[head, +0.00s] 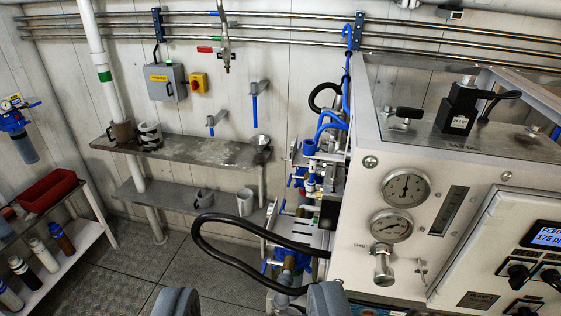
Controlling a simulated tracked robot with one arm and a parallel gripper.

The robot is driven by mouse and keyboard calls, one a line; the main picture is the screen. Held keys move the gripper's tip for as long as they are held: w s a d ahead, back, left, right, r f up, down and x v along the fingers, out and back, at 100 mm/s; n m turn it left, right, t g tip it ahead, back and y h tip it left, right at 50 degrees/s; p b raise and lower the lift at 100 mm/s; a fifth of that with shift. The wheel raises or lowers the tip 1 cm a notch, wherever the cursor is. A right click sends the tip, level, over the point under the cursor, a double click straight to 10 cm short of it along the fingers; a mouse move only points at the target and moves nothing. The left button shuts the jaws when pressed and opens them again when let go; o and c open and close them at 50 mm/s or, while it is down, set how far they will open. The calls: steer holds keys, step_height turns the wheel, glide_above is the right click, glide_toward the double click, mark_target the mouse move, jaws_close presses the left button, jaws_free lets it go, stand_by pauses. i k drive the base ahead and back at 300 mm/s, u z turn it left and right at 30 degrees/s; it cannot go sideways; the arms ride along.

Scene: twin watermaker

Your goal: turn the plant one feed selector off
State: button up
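The plant unit is a pale grey cabinet (352,260) filling the right side. On its front, a sloping control panel (480,255) has a lit blue display (549,236) reading "FEED" and "175". Below the display are black rotary knobs: one on the left (517,272), one at the right edge (551,278), and one at the bottom edge (522,310), partly cut off. Their labels are too small to read, so I cannot tell which is the feed selector or its setting. My gripper (252,303) shows as two grey fingertips far apart at the bottom, left of the panel, open and touching no knob.
A black hose (203,250) loops out left of the cabinet, behind my fingertips. Pressure gauges (406,188) and a black lever valve (463,108) are on the cabinet. Wall shelves (180,150) hold mugs. A bottle rack (88,240) stands left; floor (125,245) shows between.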

mark_target(519, 275)
steer(key=z, duration=0.05)
steer(key=k, duration=0.5)
steer(key=z, duration=0.55)
steer(key=i, duration=0.4)
steer(key=z, duration=0.45)
